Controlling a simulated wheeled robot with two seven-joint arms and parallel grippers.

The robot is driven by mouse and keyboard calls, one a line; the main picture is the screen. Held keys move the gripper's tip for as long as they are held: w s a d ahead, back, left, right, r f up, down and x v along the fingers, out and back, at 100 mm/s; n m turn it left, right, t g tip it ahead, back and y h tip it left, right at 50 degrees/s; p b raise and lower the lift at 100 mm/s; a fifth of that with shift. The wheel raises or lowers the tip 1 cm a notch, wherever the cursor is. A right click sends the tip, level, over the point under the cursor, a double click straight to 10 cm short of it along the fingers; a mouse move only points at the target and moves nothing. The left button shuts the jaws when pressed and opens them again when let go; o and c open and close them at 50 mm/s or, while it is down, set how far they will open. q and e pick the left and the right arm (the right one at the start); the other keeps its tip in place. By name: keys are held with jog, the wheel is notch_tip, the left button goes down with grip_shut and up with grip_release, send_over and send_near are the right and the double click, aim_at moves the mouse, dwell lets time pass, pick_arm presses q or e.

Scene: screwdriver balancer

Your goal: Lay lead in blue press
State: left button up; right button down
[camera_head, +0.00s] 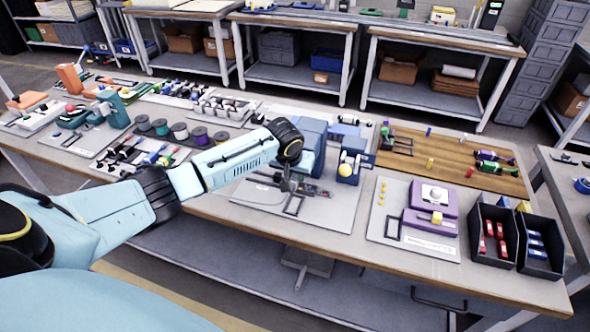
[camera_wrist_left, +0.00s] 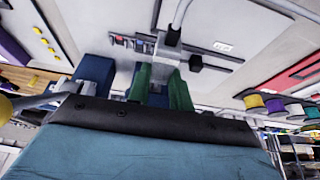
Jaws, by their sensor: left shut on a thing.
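The blue press (camera_head: 312,138) stands on a light grey board near the table's front edge, with a yellow ball (camera_head: 346,169) at its right side. My left gripper (camera_head: 289,182) is low over that board, just in front of the press. In the left wrist view, blue parts of the press (camera_wrist_left: 95,70) are left of the green fingers (camera_wrist_left: 160,92). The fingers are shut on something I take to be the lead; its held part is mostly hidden. A pale cable with a black end (camera_wrist_left: 173,35) shows just beyond the fingertips. My right gripper is out of view.
The grey board (camera_head: 338,212) has bare room at its front right. A purple fixture (camera_head: 430,206) and black bins (camera_head: 494,232) stand to the right. Wire spools (camera_head: 180,131) are to the left. A wooden board (camera_head: 450,150) lies behind at right.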

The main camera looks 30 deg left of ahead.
pick_arm(q)
jog(key=shift+f+b, duration=2.75)
jog(key=shift+b, duration=0.2)
jog(key=shift+f, duration=1.05)
jog(key=shift+p, duration=0.55)
jog(key=shift+f, duration=0.6)
jog(key=o, duration=1)
